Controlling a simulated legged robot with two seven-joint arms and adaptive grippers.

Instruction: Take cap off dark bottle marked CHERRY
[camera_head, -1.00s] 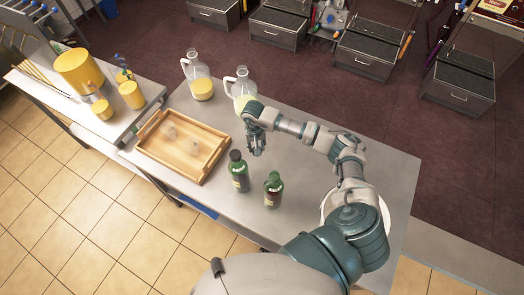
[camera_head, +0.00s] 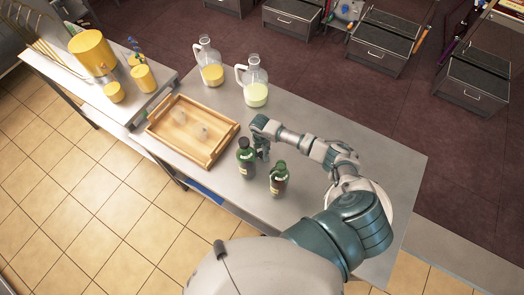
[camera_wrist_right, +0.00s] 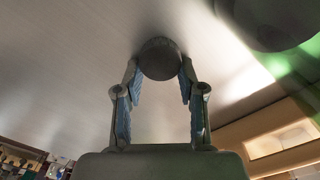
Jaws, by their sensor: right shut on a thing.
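Two dark green bottles stand upright near the front edge of the grey table. The left bottle (camera_head: 247,162) has a dark cap on top. The right bottle (camera_head: 279,180) shows a greenish top, and I cannot tell if it is capped. Their labels are too small to read. My right gripper (camera_head: 263,153) is behind and between them. In the right wrist view its fingers (camera_wrist_right: 159,75) are shut on a small dark round cap (camera_wrist_right: 160,58), with no bottle seen attached. A blurred dark green shape, likely a bottle, shows at that view's top right. My left gripper is not in view.
A wooden tray (camera_head: 160,133) with two small clear items lies to the left. Two glass jugs, one with yellow liquid (camera_head: 212,75) and one with pale liquid (camera_head: 256,94), stand at the back. A white round plate is partly behind my arm.

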